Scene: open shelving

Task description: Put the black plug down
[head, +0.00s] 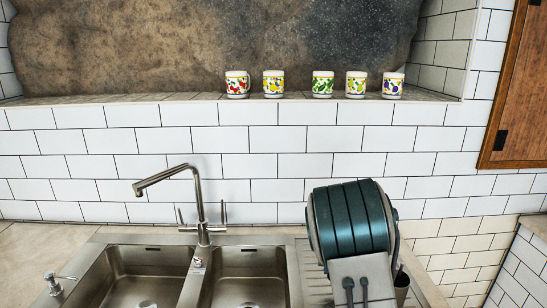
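No gripper fingers can be made out in this view.
A steel double sink (248,279) with a tap (200,205) lies left of the drum. Several patterned mugs (323,84) line the tiled ledge above. Bare counter (30,250) shows at far left.

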